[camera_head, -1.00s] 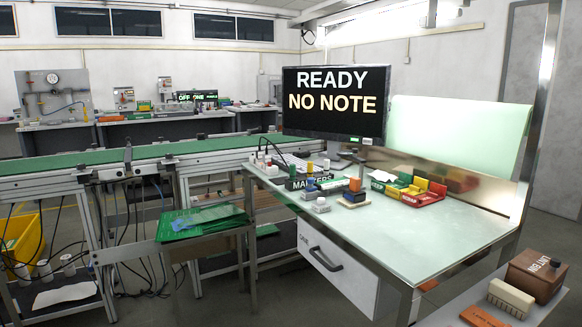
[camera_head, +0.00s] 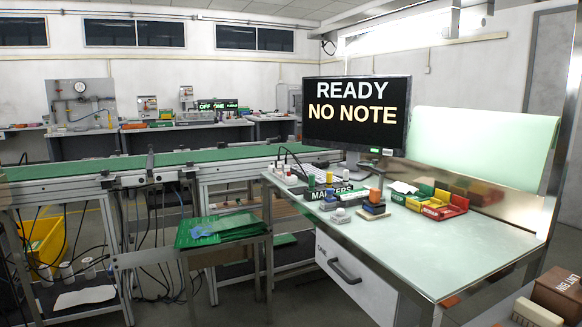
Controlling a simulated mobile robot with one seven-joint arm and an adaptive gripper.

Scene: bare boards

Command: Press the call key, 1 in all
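No key in view can be read as the call key; the small items on the desk are too small to tell apart. A black monitor (camera_head: 357,113) on the desk reads "READY NO NOTE". The desk (camera_head: 455,245) has a pale green top. Near its left end are a markers box (camera_head: 328,192), small grey-white blocks with coloured tops (camera_head: 340,215) and an orange-topped block (camera_head: 374,205). My gripper is not in view.
Red, yellow and green bins (camera_head: 440,207) stand at the desk's back. The desk's front right is bare. A green conveyor (camera_head: 130,165) runs along the left, with a small stand of green boards (camera_head: 228,226) before it. A brown lint bin (camera_head: 565,292) and a brush (camera_head: 537,315) are at lower right.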

